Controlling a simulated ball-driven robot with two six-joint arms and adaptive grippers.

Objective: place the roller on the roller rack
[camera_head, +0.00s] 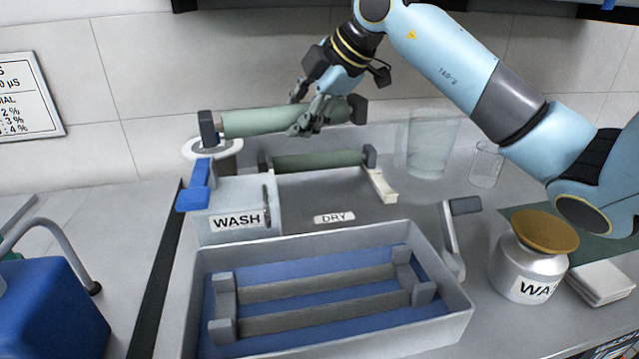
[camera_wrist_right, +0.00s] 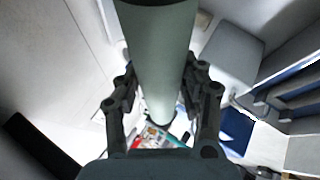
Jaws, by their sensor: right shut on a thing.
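A pale green roller (camera_head: 255,121) with dark end blocks is held level above the back of the wash unit. My right gripper (camera_head: 305,111) is shut around it, right of its middle. In the right wrist view the roller (camera_wrist_right: 158,55) runs between the two fingers of my right gripper (camera_wrist_right: 163,90). A darker green roller (camera_head: 318,160) lies lower down, behind the DRY label, between dark end pieces. Which part is the roller rack I cannot tell for sure; a grey frame with two long bars (camera_head: 320,287) stands in the blue-floored tray in front. My left gripper is not in view.
The grey tray's rim (camera_head: 460,300) is at the front. The WASH box (camera_head: 235,200) with a blue handle stands left. A clear beaker (camera_head: 430,145) and small glass (camera_head: 486,165) stand back right. A WASH-type jar (camera_head: 530,265) with a brown lid is right. A blue container (camera_head: 50,310) is far left.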

